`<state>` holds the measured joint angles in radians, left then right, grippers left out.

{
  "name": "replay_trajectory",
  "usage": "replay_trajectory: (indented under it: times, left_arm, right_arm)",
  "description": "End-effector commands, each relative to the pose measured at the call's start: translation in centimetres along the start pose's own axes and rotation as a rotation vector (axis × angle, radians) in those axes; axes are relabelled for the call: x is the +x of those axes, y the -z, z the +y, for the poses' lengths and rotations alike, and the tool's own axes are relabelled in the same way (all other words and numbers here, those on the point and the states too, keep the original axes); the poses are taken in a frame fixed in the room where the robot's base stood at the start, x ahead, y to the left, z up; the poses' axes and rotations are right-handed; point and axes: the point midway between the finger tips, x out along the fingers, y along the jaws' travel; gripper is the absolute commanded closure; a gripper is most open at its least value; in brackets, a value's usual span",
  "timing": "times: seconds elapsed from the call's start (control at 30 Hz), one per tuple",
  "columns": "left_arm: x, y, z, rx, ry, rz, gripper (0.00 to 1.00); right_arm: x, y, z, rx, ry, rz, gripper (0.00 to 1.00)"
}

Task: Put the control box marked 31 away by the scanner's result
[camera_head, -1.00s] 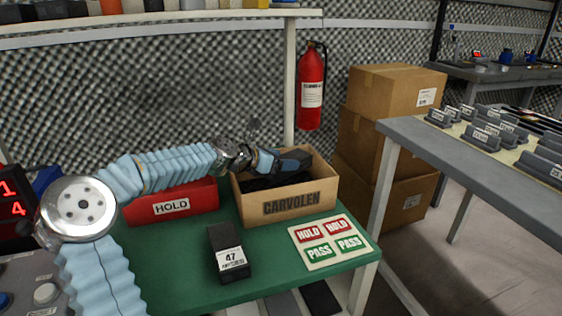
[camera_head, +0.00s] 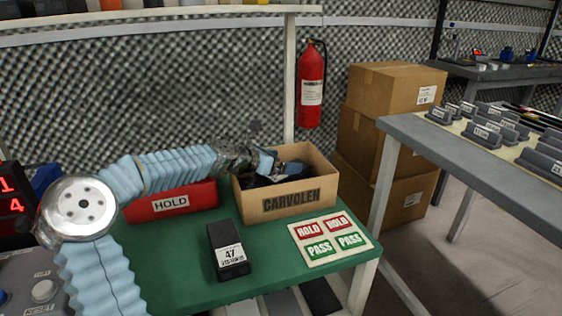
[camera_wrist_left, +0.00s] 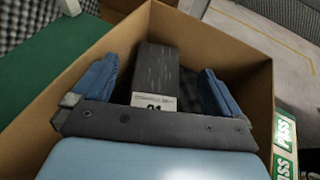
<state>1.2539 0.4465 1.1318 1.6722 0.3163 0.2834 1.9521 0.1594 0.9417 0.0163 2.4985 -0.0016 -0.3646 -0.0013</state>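In the head view my left gripper (camera_head: 287,169) reaches down into the carton's opening. A second dark box marked 47 (camera_head: 228,250) lies on the green table. A red HOLD bin (camera_head: 171,204) stands left of the carton. My right gripper is not in view.
A HOLD/PASS card (camera_head: 328,240) lies at the green table's (camera_head: 185,283) right side. A red digital display (camera_head: 13,197) shows 1 above 4 at the left edge. Cardboard boxes (camera_head: 390,130) and a grey table (camera_head: 470,155) stand to the right.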

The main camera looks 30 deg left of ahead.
Motion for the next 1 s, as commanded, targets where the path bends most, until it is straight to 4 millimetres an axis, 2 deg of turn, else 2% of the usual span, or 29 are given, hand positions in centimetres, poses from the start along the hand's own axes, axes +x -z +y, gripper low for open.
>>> replay_trajectory:
  times: [0.17,0.33,0.37,0.7,1.0]
  left_arm:
    - [0.0,-0.1,0.0,0.000,0.000,0.000,0.00]
    - [-0.8,-1.5,0.1,-0.001,-0.001,0.000,0.00]
    - [-1.1,-1.1,0.2,-0.002,-0.003,0.001,0.00]
    - [-7.1,-1.0,0.2,-0.001,-0.005,0.004,0.00]
    - [-11.0,-1.2,0.2,-0.004,-0.002,0.003,0.00]
  right_arm:
    - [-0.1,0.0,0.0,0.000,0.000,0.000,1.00]
    - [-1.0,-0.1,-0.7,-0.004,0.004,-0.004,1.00]
    - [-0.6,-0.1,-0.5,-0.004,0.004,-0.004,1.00]
    - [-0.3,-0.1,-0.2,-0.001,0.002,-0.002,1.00]
    - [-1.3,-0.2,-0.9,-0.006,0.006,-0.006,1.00]
